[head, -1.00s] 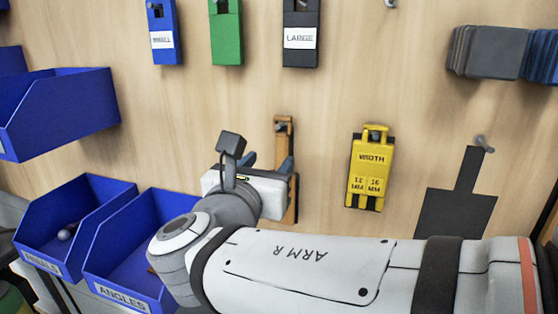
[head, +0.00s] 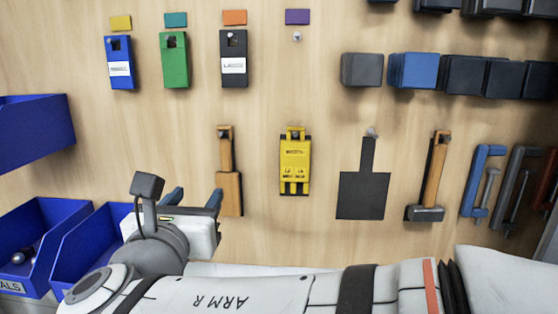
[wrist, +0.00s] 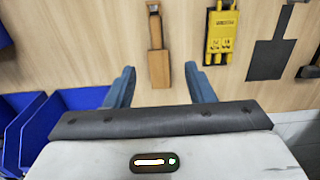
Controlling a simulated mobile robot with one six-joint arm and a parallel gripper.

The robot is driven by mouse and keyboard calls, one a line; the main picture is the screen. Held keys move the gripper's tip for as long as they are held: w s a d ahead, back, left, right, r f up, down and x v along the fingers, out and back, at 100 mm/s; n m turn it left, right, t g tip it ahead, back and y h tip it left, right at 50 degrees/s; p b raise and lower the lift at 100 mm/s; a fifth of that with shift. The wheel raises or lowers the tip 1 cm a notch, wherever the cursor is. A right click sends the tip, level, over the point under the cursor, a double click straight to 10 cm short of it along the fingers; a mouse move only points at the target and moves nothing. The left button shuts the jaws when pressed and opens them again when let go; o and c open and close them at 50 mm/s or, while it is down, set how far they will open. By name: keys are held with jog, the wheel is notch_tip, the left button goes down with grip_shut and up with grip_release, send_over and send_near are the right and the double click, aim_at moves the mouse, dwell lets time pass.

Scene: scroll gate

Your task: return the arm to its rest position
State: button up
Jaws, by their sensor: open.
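My gripper (head: 196,200) is at the lower left of the head view, in front of the wooden board. Its two blue fingers are spread apart with nothing between them. An orange-brown wooden-handled tool (head: 229,185) hangs on the board just beyond the fingers; in the wrist view the tool (wrist: 158,60) appears ahead of the gap, apart from both fingers. My arm, marked ARM R, stretches along the bottom of the head view.
A yellow gauge (head: 295,165) hangs right of the wooden tool, then a dark tool silhouette (head: 363,195) and a hammer (head: 434,175). Blue bins (head: 40,235) stand at left, close to my wrist. Blue, green and black holders hang above. Board between rows is clear.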

jog(key=w+d+f+m+g+h, duration=0.15)
jog(key=d+f+m+g, duration=0.25)
jog(key=d+f+m, duration=0.45)
jog(key=d+f+m+g+h, duration=0.3)
jog(key=d+f+m+g, duration=0.2)
jog(key=d, duration=0.6)
jog(key=s+d+f+m+g+y, duration=0.2)
jog(key=s+d+f+m+g, duration=0.1)
jog(key=m, duration=0.8)
jog(key=s+d+f+m+g+y, duration=0.2)
jog(key=s+d+f+m, duration=0.3)
jog(key=m, duration=0.5)
notch_tip(320, 180, down, 3)
jog(key=shift+s+r+m+g+y, duration=0.2)
jog(key=shift+s+m+g+y, duration=0.2)
jog(key=shift+s+y, duration=0.4)
jog(key=shift+a, duration=0.1)
jog(key=shift+c, duration=0.3)
